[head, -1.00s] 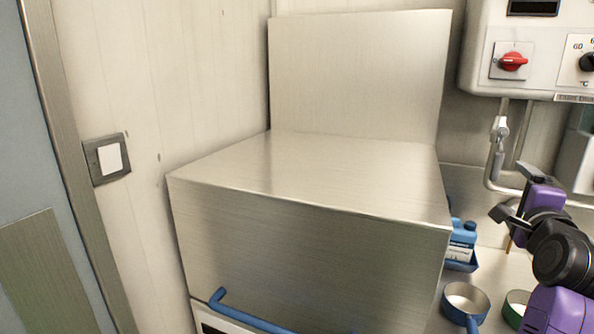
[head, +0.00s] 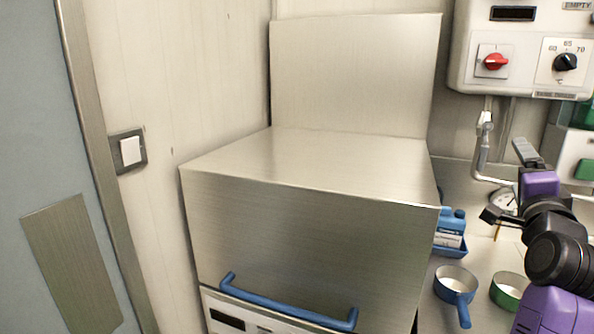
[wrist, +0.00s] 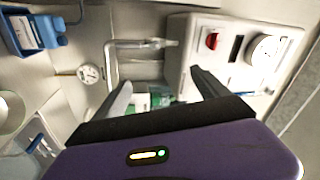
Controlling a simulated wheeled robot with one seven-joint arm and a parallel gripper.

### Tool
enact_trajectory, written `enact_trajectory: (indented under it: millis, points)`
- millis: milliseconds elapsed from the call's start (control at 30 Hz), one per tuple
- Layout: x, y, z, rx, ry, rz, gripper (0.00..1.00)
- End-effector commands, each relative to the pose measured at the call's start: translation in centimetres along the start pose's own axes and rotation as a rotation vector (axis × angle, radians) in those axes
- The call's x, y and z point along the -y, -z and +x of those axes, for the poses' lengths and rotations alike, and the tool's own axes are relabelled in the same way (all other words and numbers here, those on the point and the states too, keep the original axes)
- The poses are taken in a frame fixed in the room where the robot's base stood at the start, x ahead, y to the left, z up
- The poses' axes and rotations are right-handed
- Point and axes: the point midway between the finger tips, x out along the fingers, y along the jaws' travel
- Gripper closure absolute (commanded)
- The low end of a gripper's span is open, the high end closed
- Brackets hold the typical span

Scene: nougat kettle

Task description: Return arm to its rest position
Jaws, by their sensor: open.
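My gripper (head: 509,184) is at the right side of the head view, on my purple and black arm. It is raised above the counter, in front of the pipe and below the control box. In the wrist view its two dark fingers (wrist: 160,95) stand well apart with nothing between them. The gripper is open and empty. Green and white items show beyond the fingers, partly hidden by the gripper body.
A steel hooded machine with a blue handle (head: 285,312) fills the middle. A control box (head: 525,45) hangs at the upper right. A blue pan (head: 455,285), a green-rimmed cup (head: 507,288), a blue bottle (head: 450,228) and a dial gauge (head: 503,201) are near my arm.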

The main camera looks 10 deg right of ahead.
Motion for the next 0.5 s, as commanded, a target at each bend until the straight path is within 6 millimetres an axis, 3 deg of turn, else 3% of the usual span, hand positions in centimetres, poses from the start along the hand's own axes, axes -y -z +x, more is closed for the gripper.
enact_trajectory:
  millis: [267,500]
  points:
    - [0.0,-1.5,-3.6,-0.025,0.116,-0.298,0.15]
    - [-2.5,-4.7,-9.0,-0.007,0.204,-0.589,0.15]
